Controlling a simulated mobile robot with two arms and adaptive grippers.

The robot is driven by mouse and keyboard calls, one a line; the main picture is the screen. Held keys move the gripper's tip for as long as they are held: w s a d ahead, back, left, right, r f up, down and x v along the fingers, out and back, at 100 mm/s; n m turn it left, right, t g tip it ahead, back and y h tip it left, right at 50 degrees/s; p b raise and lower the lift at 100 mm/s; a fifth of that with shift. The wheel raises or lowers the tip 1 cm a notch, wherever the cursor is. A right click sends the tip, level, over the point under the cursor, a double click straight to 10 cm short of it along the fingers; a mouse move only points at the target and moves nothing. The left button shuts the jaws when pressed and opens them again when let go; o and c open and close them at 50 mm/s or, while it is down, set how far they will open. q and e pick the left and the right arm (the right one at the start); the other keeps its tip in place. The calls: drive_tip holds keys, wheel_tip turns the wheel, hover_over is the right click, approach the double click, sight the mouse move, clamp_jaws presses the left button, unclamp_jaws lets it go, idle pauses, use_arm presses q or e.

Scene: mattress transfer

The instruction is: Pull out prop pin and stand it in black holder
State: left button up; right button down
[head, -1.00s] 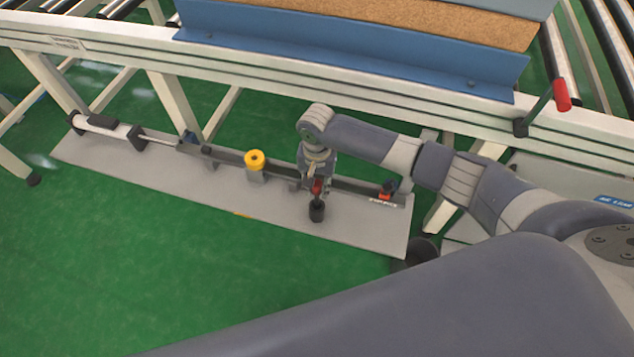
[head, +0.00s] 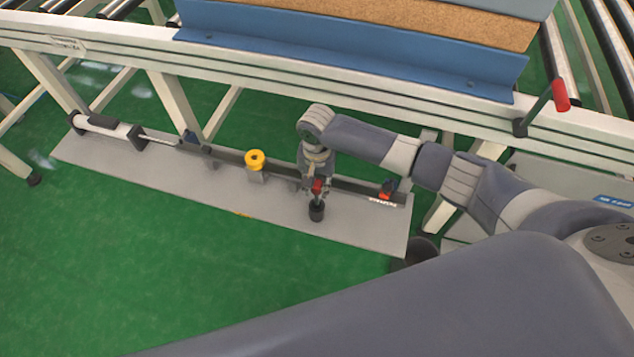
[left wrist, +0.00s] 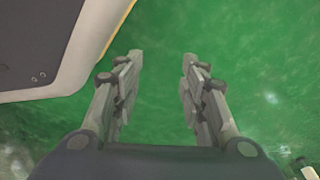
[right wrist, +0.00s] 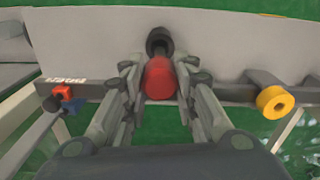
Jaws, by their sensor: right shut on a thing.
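My right gripper (head: 317,183) is low over the grey base plate, its fingers around the prop pin's red head (right wrist: 160,79). The black holder (head: 316,212) stands upright on the plate directly below the red head. In the right wrist view the holder (right wrist: 159,40) lines up just beyond the red head. The pin's shank is hidden, so I cannot tell how deep it sits in the holder. My left gripper (left wrist: 162,75) is open and empty above green floor; it does not show in the head view.
A small red and black part (head: 388,189) is to the right, by the dark rail. The white conveyor frame (head: 400,90) runs behind and above. Green floor (head: 150,260) in front is clear.

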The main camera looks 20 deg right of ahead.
use_arm(q)
drive_tip(key=shift+s+a+f+p, duration=0.2)
drive_tip(key=shift+s+f+p, duration=0.2)
drive_tip(key=shift+s+f, duration=0.25)
drive_tip(key=shift+d+f, duration=0.1)
drive_tip(key=shift+f, duration=0.05)
idle(0.6)
drive_tip(key=shift+r+b, duration=0.2)
drive_tip(key=shift+b, duration=0.1)
use_arm(e)
drive_tip(key=shift+f, duration=0.7)
use_arm(q)
drive_tip(key=shift+w+r, duration=0.1)
drive_tip(key=shift+r, duration=0.25)
use_arm(e)
drive_tip(key=shift+f, duration=0.45)
use_arm(q)
drive_tip(key=shift+w+d+r+b, duration=0.1)
drive_tip(key=shift+w+r+b, duration=0.1)
drive_tip(key=shift+w+b, duration=0.1)
use_arm(e)
drive_tip(key=shift+f, duration=0.2)
drive_tip(key=shift+f, duration=0.4)
use_arm(q)
drive_tip(key=shift+w+d+r, duration=0.2)
drive_tip(key=shift+w+r, duration=0.3)
drive_tip(key=shift+w, duration=0.05)
